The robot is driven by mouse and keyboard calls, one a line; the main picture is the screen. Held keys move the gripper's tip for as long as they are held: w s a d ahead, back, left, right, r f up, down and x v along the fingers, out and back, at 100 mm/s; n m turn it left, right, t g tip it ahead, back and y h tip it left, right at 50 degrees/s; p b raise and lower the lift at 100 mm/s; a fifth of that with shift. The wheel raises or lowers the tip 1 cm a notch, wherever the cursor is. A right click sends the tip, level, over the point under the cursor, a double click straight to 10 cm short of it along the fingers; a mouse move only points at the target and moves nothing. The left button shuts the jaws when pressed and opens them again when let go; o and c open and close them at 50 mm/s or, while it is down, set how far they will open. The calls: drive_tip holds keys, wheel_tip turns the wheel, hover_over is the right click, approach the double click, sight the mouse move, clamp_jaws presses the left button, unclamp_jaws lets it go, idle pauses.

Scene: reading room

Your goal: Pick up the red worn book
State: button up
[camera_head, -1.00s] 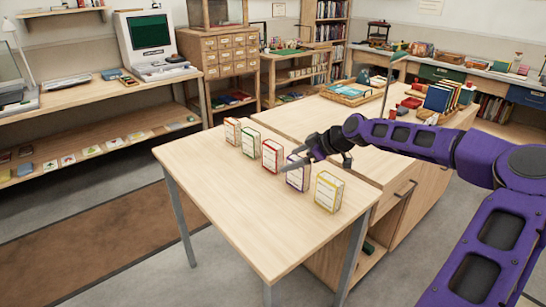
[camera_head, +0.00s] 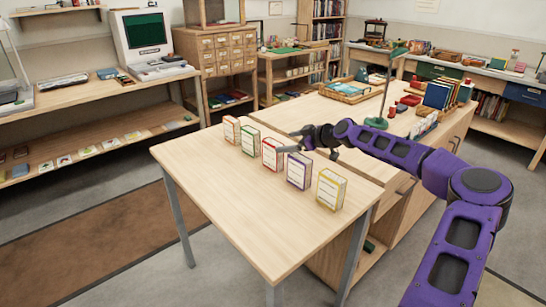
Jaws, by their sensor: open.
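A row of small upright books with pale covers and coloured edges stands on the light wooden table. The red-edged book (camera_head: 271,155) is in the middle of the row. A green-edged book (camera_head: 250,141) and an orange-edged book (camera_head: 231,130) stand to its left. A purple-edged book (camera_head: 298,171) and a yellow-edged book (camera_head: 330,190) stand to its right. My gripper (camera_head: 288,149) is open, pointing left, close to the upper right side of the red-edged book. I cannot tell whether its fingers touch the book. Wear on the covers is too small to see.
The table (camera_head: 225,200) is bare in front of the row. A wooden cabinet (camera_head: 345,120) adjoins it behind and right, bearing a green lamp (camera_head: 376,122), a tray (camera_head: 347,92) and upright books (camera_head: 440,95). A low shelf unit with an old computer (camera_head: 145,40) stands at left.

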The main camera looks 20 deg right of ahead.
sight(278, 144)
drive_tip(key=x, duration=0.4)
drive_tip(key=shift+s+a+f, duration=0.15)
drive_tip(key=shift+a+f, duration=0.1)
drive_tip(key=shift+w+a+f, duration=0.2)
drive_tip(key=shift+w+f, duration=0.05)
drive_tip(key=shift+w, duration=0.2)
clamp_jaws()
idle(0.8)
